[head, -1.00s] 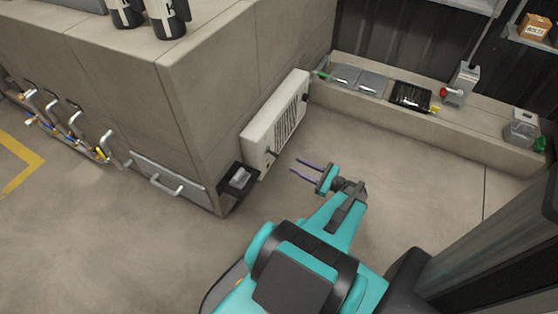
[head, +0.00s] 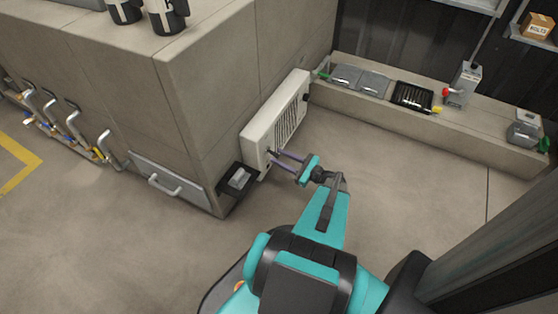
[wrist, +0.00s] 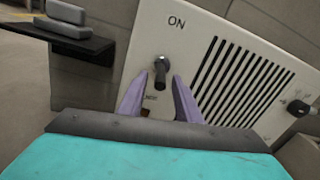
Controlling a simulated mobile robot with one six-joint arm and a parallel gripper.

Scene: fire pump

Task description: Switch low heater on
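The low heater (head: 277,122) is a white panel with dark slats, fixed low on the concrete block's side. In the wrist view the heater (wrist: 200,30) fills the upper middle, with "ON" printed near its top left. A dark lever switch (wrist: 161,72) sits below that word and points down. A smaller label below it is partly hidden. My gripper (wrist: 158,85) has two purple fingers apart, one on each side of the lever's lower end. I cannot tell whether they touch it. In the head view my gripper (head: 274,157) reaches the heater's lower near end.
A black shelf (head: 236,181) with a grey item sits left of the heater, also in the wrist view (wrist: 70,38). A dark knob (wrist: 299,108) is on the heater's right side. A low ledge (head: 460,130) holds boxes behind. The floor right of the heater is clear.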

